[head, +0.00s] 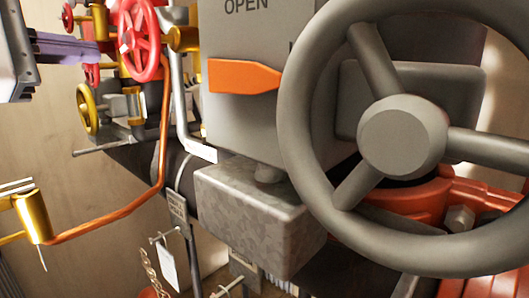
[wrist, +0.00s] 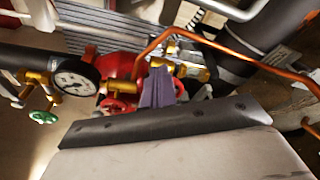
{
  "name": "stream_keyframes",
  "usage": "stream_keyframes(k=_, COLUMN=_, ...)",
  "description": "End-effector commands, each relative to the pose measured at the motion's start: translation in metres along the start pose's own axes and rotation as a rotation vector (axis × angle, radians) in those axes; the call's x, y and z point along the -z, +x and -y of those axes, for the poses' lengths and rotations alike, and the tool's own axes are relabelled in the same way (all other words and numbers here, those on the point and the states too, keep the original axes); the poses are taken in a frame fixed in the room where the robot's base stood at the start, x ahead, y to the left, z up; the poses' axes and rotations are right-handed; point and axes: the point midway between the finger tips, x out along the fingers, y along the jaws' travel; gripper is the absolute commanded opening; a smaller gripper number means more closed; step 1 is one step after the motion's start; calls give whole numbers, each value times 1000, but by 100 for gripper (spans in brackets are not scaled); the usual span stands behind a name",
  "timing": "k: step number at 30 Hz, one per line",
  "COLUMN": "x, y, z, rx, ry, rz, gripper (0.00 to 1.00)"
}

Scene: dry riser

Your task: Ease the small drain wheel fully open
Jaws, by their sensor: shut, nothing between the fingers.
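Several small handwheels are in view, and I cannot tell by any label which one is the drain wheel. In the head view a small yellow wheel (head: 87,108) sits on brass fittings at the upper left, below a larger red wheel (head: 138,40) and a small red wheel (head: 91,73). My gripper (head: 108,47) reaches in from the left edge, its purple fingers beside the red wheels. In the wrist view my gripper (wrist: 160,72) is shut and empty, its fingers overlapping the brass fittings between two red wheels. A green wheel (wrist: 43,117) is at the left there. Finger contact cannot be told.
A big grey handwheel (head: 402,137) fills the right of the head view, before a grey box with an orange pointer (head: 243,76). A copper pipe (head: 163,130) bends below the valves. A pressure gauge (wrist: 74,83) shows in the wrist view.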

Motion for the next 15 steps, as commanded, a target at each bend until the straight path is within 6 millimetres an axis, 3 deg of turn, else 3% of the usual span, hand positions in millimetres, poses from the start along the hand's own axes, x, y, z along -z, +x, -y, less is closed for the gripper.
stream_keyframes(k=15, x=3, y=0, z=-7, rx=0, ry=-5, rz=-4, gripper=0)
